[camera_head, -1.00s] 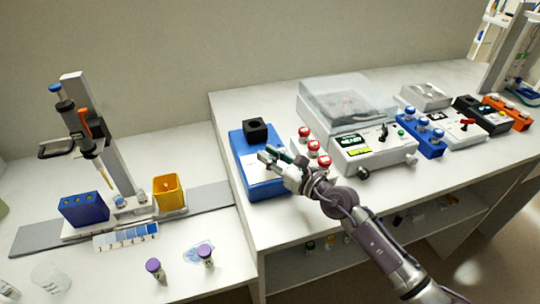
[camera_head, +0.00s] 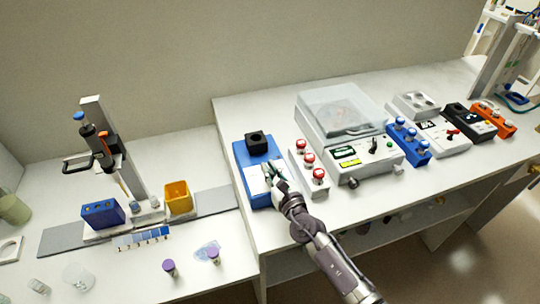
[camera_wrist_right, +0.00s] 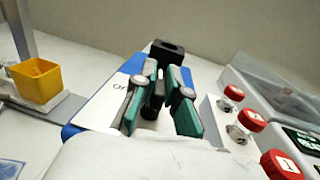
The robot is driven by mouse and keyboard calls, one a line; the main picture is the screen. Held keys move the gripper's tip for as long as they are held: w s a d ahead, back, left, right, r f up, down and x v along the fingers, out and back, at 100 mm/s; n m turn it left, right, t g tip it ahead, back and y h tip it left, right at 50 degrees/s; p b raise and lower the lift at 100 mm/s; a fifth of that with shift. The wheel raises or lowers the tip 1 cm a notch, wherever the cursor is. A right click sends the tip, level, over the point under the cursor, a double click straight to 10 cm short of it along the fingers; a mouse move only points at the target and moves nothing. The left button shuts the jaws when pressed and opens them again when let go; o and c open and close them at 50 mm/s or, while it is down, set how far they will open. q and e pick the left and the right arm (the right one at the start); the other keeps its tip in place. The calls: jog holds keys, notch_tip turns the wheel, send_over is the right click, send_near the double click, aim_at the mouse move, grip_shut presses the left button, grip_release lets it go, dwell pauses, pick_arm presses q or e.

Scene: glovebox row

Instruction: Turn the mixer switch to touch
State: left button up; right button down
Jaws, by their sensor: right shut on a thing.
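The mixer is a blue box (camera_head: 244,158) with a white top panel and a black cup holder (camera_head: 257,142) at its back. It stands at the left end of the raised bench and also shows in the right wrist view (camera_wrist_right: 98,103). My right gripper (camera_head: 270,174) is down at the mixer's panel. In the right wrist view its green-padded fingers (camera_wrist_right: 160,88) close around a small black switch knob (camera_wrist_right: 153,103). The fingers hide part of the knob and the panel lettering, so I cannot read the switch position. My left gripper is not in view.
A rack of red-capped vials (camera_head: 318,190) stands close right of the mixer. Beyond it are a centrifuge (camera_head: 345,111) and a blue vial rack (camera_head: 420,157). On the lower left bench are a pipette stand (camera_head: 112,150), a yellow cup (camera_head: 178,197) and purple-capped vials (camera_head: 169,267).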

jog(key=shift+a+r+m+h+p, duration=0.1)
jog(key=shift+r+m+h+p, duration=0.3)
jog(key=shift+h, duration=0.2)
jog(key=shift+f+m+t+h, duration=0.25)
jog(key=shift+m+t+h, duration=0.05)
jog(key=shift+t+h, duration=0.1)
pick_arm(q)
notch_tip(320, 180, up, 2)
pick_arm(e)
jog(key=c, duration=1.2)
grip_release()
jog(key=shift+f, duration=0.1)
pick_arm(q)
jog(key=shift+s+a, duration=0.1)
pick_arm(e)
jog(key=shift+s, duration=0.1)
jog(key=v, duration=1.2)
